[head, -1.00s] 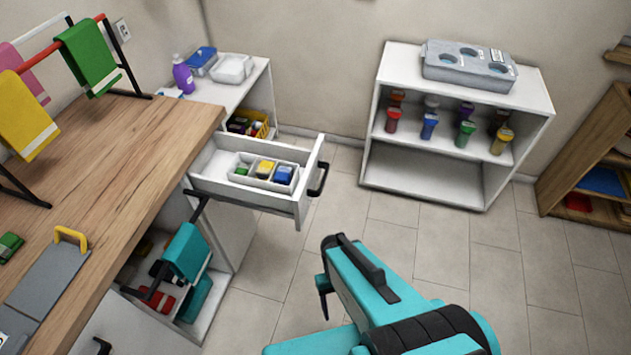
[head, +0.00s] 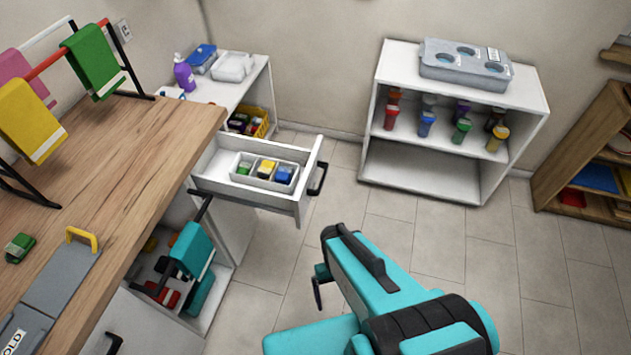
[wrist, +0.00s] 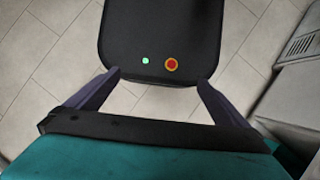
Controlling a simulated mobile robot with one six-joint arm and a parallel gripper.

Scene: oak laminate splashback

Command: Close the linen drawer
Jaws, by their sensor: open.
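The linen drawer (head: 255,197) is white and pulled out from under the wooden worktop in the head view. Its dark bar handle (head: 318,179) is on the front face. Inside it is a white divided tray (head: 236,174) with green, yellow and blue items. The drawer is not clearly seen there.
The wooden worktop (head: 125,150) fills the left, with a towel rack on it. A white shelf (head: 420,185) with bottles stands at the back wall. Tiled floor (head: 385,225) between is clear.

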